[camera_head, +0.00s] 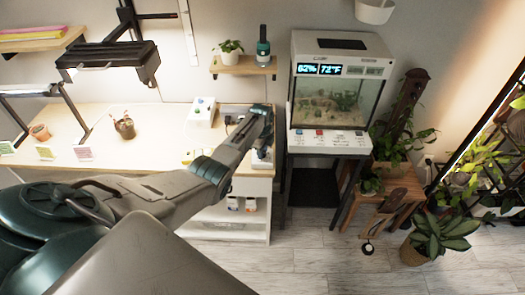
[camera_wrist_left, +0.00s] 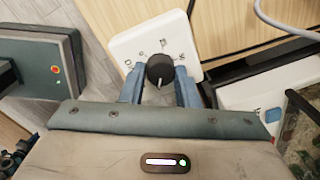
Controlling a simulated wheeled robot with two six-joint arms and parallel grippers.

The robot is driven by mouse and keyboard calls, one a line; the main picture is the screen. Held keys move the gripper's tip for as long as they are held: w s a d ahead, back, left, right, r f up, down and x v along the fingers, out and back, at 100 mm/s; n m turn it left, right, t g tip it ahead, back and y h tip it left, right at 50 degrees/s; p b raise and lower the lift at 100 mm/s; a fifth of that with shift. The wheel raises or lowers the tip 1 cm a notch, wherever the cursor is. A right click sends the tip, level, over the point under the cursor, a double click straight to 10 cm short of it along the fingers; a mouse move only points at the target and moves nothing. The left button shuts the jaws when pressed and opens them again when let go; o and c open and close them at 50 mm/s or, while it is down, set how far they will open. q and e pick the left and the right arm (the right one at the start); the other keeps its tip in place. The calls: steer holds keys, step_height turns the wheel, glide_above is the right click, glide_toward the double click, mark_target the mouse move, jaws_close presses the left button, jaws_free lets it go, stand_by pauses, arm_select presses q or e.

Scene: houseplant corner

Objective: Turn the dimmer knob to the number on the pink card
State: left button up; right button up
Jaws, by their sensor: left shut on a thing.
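In the left wrist view the dimmer knob (camera_wrist_left: 160,68) is black and round, on a white square plate (camera_wrist_left: 133,42). Small dark marks ring it, too small to read surely. A pale line on the knob points towards the bottom of that view. My left gripper (camera_wrist_left: 160,84) has its two blue fingers on either side of the knob, shut on it. In the head view my left arm reaches to the right end of the bench and hides most of the dimmer. The pink card (camera_head: 84,154) stands on the bench at the left; its number is unreadable. My right gripper is out of view.
A terrarium (camera_head: 335,100) on a dark stand is just right of the bench.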

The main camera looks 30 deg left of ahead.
arm_select(q)
steer(key=shift+r, duration=0.1)
steer(key=o, duration=0.9)
steer(key=shift+o, duration=0.4)
step_height(320, 180, up, 11)
steer(key=b, duration=0.2)
steer(key=shift+s, duration=0.25)
steer(key=shift+f, duration=0.2)
